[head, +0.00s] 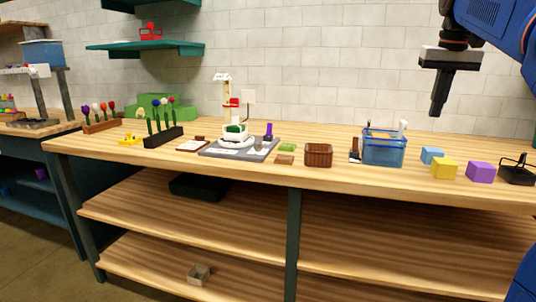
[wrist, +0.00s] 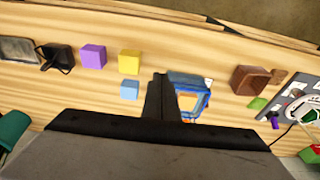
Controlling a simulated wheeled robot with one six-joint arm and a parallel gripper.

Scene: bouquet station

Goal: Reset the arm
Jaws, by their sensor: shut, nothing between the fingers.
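My gripper (head: 438,108) hangs pointing down above the right part of the wooden workbench (head: 215,168) in the head view. Its fingers are shut together with nothing between them. In the wrist view the shut fingers (wrist: 158,97) show over the bench, beside the blue clear bin (wrist: 190,95). The gripper is well above the bench and touches nothing. In the head view the blue bin (head: 383,149) stands on the bench to the lower left of the gripper.
A yellow block (head: 443,169), a purple block (head: 481,172), a blue block (head: 431,155) and a black holder (head: 517,171) stand at the bench's right. A brown basket (head: 318,155), a grey tray (head: 213,152) and flower racks (head: 163,138) are further left. Green shelves (head: 150,46) hang on the wall.

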